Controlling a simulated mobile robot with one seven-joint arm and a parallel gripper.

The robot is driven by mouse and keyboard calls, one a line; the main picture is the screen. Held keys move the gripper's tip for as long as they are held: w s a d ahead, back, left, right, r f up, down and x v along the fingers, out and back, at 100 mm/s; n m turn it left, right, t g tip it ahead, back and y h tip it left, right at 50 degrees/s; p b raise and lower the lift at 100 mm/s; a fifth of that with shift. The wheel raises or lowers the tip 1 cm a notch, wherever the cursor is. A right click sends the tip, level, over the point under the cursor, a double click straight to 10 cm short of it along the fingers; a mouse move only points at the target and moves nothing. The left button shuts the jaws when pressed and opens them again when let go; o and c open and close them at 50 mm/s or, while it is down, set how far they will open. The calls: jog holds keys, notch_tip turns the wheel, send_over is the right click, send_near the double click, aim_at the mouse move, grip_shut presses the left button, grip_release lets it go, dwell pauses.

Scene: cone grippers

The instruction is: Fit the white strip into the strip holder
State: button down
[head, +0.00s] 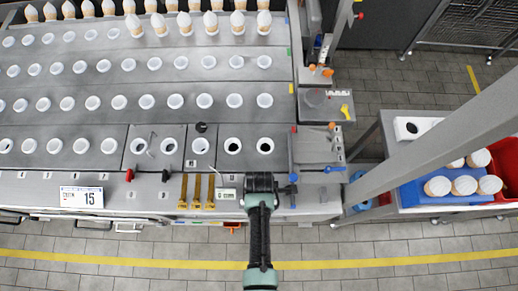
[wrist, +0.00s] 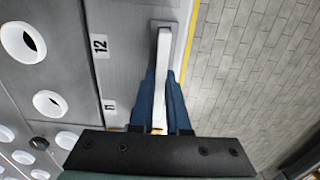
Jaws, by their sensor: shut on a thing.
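My gripper (head: 260,183) is at the front edge of the grey workbench in the head view, its fingers hidden from above. In the wrist view the two blue fingers of my gripper (wrist: 163,76) are shut on a long white strip (wrist: 162,58). The strip runs between them, with its far end beyond the fingertips. A dark grey fitting (wrist: 164,23) shows around that far end. I cannot tell whether it is the strip holder, or whether the strip touches it. The strip cannot be made out in the head view.
The workbench (head: 100,187) has rows of round white-rimmed holes and white-tipped cones behind. Yellow clamps (head: 197,190) stand left of my gripper, a grey block (head: 316,147) right. A slanted grey post (head: 430,135) and a blue tray (head: 425,193) are farther right. Tiled floor lies in front.

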jog(key=shift+f+b, duration=0.4)
jog(key=shift+f, duration=0.05)
dwell(0.3)
jog(key=c, duration=0.8)
grip_release()
jog(key=shift+w, duration=0.1)
notch_tip(320, 180, up, 13)
jog(key=shift+f+b, duration=0.1)
jog(key=shift+b, duration=0.85)
